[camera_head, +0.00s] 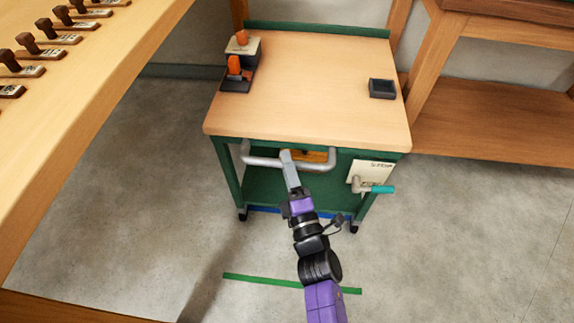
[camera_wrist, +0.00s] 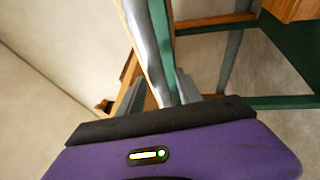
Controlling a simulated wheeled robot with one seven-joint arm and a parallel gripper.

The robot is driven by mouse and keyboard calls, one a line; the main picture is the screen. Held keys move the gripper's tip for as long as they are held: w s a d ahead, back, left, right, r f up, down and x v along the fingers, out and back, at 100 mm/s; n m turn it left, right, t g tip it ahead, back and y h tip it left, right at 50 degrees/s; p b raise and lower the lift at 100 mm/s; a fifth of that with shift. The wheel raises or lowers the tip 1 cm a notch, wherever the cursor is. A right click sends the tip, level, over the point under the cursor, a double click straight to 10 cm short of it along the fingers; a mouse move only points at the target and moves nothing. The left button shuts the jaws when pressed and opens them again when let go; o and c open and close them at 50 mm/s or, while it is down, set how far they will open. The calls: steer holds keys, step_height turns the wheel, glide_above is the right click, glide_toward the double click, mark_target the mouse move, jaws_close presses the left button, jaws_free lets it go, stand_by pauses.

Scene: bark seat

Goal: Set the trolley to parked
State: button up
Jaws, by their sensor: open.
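The trolley (camera_head: 310,75) has a pale wooden top, a green frame and dark castors. A grey bar handle (camera_head: 262,161) runs along its front. At the front right is a plate (camera_head: 378,169) with small lettering I cannot read, and a lever with a teal grip (camera_head: 381,189) pointing right. My gripper (camera_head: 288,157) is at the handle's middle. In the wrist view, the jaws of my gripper (camera_wrist: 161,85) are apart, with the shiny handle bar (camera_wrist: 148,45) appearing to run between them. Contact cannot be told.
Orange-handled devices (camera_head: 236,70) and a dark tray (camera_head: 382,89) sit on the trolley top. A green strip (camera_head: 255,280) lies on the floor in front, and a blue strip (camera_head: 262,209) shows underneath. Wooden benches stand left (camera_head: 90,95) and right (camera_head: 480,130). Front floor is clear.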

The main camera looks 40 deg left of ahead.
steer(key=shift+w+a+r, duration=0.1)
steer(key=shift+w+a, duration=0.1)
steer(key=shift+a, duration=0.15)
jaws_close()
stand_by(1.2)
